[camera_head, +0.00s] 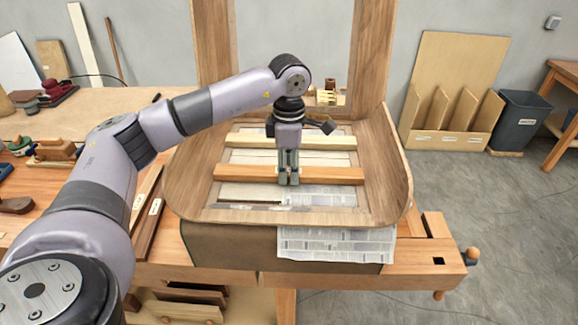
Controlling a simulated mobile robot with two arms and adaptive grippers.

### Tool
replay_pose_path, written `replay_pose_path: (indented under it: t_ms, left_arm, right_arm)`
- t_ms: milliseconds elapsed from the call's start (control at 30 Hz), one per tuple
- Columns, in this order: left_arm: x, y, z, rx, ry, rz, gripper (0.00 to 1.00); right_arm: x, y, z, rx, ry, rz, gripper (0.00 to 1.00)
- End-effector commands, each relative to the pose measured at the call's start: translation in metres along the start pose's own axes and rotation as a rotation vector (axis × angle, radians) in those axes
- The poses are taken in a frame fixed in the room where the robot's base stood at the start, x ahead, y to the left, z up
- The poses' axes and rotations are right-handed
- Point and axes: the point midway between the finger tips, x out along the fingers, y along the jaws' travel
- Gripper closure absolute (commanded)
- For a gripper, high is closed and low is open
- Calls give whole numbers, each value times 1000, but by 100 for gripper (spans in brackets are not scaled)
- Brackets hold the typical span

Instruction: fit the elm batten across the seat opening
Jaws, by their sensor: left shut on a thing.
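The bent wooden chair shell (391,165) lies on the bench with its seat opening facing up. My left gripper (289,181) points down over the opening and is shut on the middle of an orange-brown batten (240,173), which I take to be the elm one. This batten lies crosswise, its ends reaching the left and right sides of the opening. Whether it touches the frame or hovers just above it I cannot tell. A paler batten (325,142) spans the opening farther back, parallel to it. My right gripper is out of view.
Newspaper (335,243) lies under the shell and hangs over the bench's front edge. Labelled strips (150,222) lie on the bench at left, near hand tools (55,150). The upright back part (370,50) rises behind the opening. A dark bin (518,120) stands on the floor at right.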

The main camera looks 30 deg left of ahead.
Motion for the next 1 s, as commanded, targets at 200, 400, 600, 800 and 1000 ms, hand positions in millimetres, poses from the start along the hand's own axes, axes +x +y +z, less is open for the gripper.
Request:
replay_pose_path:
  t_ms: [200,400,600,800,1000]
  left_arm:
    - [0,0,0,0,-1,0,67]
    - [0,0,0,0,-1,0,53]
    - [0,0,0,0,-1,0,44]
    - [0,0,0,0,0,-1,44]
    - [-16,0,0,0,-2,1,44]
  right_arm:
    - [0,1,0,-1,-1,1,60]
    - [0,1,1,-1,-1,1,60]
    - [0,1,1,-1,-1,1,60]
    - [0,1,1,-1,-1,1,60]
    - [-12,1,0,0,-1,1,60]
